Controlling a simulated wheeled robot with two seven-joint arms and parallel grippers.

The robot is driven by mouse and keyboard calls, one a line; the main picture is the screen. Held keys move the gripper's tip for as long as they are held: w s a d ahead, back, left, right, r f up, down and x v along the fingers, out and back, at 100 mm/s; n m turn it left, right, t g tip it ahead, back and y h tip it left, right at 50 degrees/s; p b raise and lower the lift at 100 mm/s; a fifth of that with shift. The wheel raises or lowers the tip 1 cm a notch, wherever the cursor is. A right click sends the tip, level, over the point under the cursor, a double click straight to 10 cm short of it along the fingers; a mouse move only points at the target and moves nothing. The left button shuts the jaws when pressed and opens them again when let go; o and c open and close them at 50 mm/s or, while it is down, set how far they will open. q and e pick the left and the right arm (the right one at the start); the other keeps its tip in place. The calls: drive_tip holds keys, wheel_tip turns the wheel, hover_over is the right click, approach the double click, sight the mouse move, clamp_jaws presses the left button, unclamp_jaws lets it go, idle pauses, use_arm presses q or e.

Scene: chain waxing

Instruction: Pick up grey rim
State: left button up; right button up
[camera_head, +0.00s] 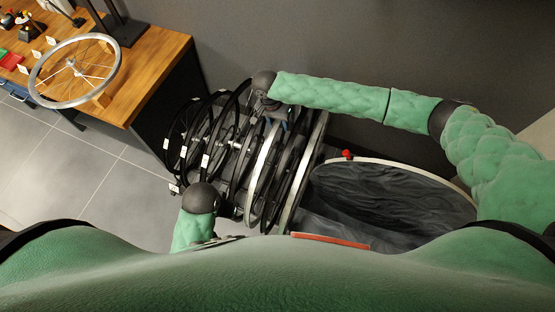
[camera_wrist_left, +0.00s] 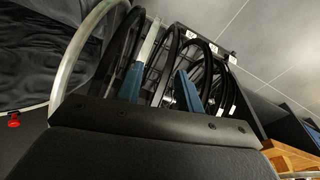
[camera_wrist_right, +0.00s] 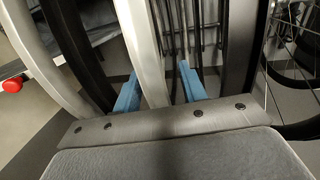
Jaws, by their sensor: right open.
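Two grey rims stand upright among black ones in a rack, one (camera_head: 262,165) nearer the middle and one (camera_head: 304,172) to its right. My right gripper (camera_head: 277,122) is at the far upper edge of the rims. In the right wrist view its blue fingers (camera_wrist_right: 160,90) are apart, with a grey rim (camera_wrist_right: 143,45) between them; I see no grip on it.
A wooden workbench (camera_head: 160,70) at upper left carries a spoked wheel (camera_head: 75,70). Black rims (camera_head: 185,130) fill the rack's left side. A round bin with a dark liner (camera_head: 390,195) and a red knob (camera_head: 347,154) are on the right. The tiled floor at left is clear.

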clamp_jaws()
idle(1.4)
